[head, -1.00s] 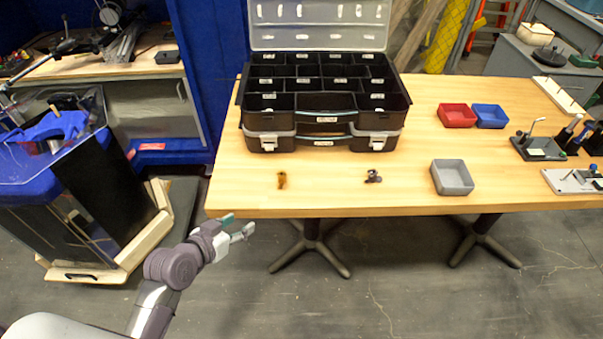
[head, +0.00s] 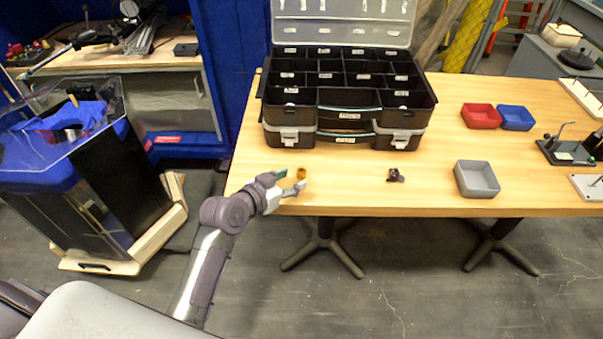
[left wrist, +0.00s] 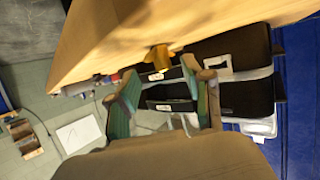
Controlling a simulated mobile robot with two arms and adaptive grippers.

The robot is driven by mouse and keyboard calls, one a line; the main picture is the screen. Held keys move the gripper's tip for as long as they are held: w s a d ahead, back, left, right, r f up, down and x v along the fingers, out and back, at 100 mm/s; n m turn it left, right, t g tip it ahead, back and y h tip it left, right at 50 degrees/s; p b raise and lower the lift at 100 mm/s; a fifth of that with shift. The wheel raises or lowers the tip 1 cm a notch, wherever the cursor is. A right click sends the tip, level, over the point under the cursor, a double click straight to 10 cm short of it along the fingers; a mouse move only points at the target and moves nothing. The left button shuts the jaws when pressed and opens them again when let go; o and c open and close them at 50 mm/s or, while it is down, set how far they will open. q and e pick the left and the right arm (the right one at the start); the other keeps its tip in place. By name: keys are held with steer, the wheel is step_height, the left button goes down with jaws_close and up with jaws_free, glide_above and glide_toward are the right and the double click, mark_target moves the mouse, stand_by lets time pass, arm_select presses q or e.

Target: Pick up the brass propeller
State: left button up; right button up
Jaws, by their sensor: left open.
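The brass propeller (head: 301,173) is a small golden-brown piece on the wooden table near its front left edge. In the left wrist view the brass propeller (left wrist: 158,57) shows beyond the fingertips, roughly between them. My left gripper (head: 291,182) is open at the table's front edge, its fingers just short of the propeller or beside it; I cannot tell whether they touch it. The two greenish fingers of the left gripper (left wrist: 158,82) stand apart with nothing held. My right gripper is not in view.
A black toolbox (head: 345,100) with an open lid stands behind the propeller. A small dark part (head: 394,175) lies to the right, then a grey tray (head: 477,179). Red (head: 481,116) and blue (head: 516,118) trays sit farther back. The wooden table (head: 350,195) is clear around the propeller.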

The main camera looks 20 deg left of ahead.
mark_target(299, 173)
arm_select(q)
steer(key=x, duration=0.4)
steer(key=shift+w+a+r, duration=0.1)
steer(key=shift+w+r, duration=0.05)
steer(key=shift+w, duration=0.05)
jaws_close()
